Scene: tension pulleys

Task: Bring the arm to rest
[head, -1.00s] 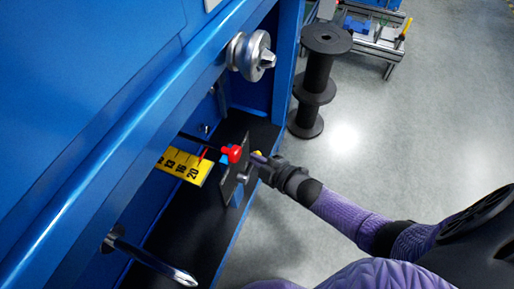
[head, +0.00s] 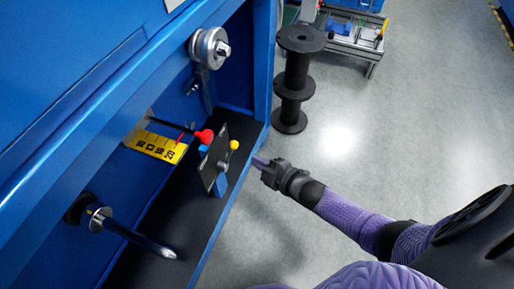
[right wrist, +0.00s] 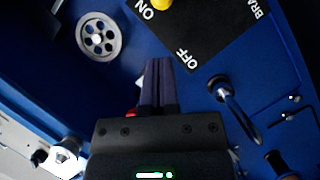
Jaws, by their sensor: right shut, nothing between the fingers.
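My right gripper (head: 262,163) is shut and empty. It hangs in free air to the right of the small dark switch panel (head: 213,160), apart from it. The panel carries a yellow knob (head: 234,144), and a red knob (head: 204,136) shows just left of it. In the right wrist view the closed fingers (right wrist: 158,75) point toward the dark plate (right wrist: 200,28) marked ON and OFF, with a yellow knob (right wrist: 163,4) at the top edge. A bit of red shows beside the fingers. My left gripper is not in view.
The blue machine (head: 80,90) fills the left side, with a metal pulley (head: 209,47), a protruding rod (head: 135,236) and a yellow scale (head: 157,146). A black spool (head: 293,85) stands on the floor behind. The grey floor (head: 420,120) at right is clear.

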